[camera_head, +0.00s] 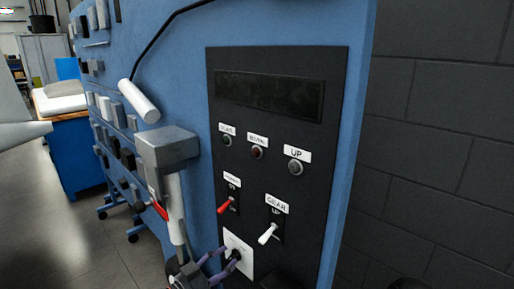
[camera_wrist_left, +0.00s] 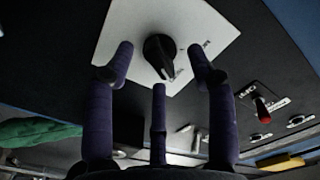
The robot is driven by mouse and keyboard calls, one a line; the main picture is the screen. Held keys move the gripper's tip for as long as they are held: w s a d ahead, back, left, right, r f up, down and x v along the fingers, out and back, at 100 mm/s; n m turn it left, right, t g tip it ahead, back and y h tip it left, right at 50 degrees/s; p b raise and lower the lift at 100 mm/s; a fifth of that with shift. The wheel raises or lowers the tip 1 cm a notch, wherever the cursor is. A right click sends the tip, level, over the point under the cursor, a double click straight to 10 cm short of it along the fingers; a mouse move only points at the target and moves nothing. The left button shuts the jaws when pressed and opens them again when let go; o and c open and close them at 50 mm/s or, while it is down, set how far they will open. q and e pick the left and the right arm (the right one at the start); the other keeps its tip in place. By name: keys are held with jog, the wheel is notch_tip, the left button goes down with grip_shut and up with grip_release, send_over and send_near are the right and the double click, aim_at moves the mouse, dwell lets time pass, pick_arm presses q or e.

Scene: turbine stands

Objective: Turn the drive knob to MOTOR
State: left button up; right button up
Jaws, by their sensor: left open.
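The drive knob is a black round knob (camera_wrist_left: 160,55) on a white square plate (camera_wrist_left: 205,28) with small labels that I cannot read. In the head view the plate (camera_head: 246,250) sits low on the dark control panel, and the knob (camera_head: 236,254) is partly behind my fingers. My left gripper (camera_head: 226,260) is at the plate with purple fingers spread open. In the left wrist view its fingers (camera_wrist_left: 160,72) stand around the knob, two at its sides and one below, with gaps to it. I cannot tell whether any finger touches. My right gripper is not in view.
Above the plate are a red lever switch (camera_head: 224,208), a white lever switch (camera_head: 267,235) and buttons, one labelled UP (camera_head: 295,168). The blue cabinet (camera_head: 190,100) carries several grey boxes at left. A dark block wall (camera_head: 440,130) is at right.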

pick_arm(q)
jog(key=shift+w+d+f, duration=0.15)
jog(key=shift+w+d, duration=0.15)
jog(key=shift+w, duration=0.2)
jog(key=shift+w+a, duration=0.15)
jog(key=shift+a, duration=0.05)
jog(key=shift+o, duration=1.2)
jog(key=c, duration=0.4)
jog(key=shift+r, duration=0.2)
jog(key=shift+c, duration=1.3)
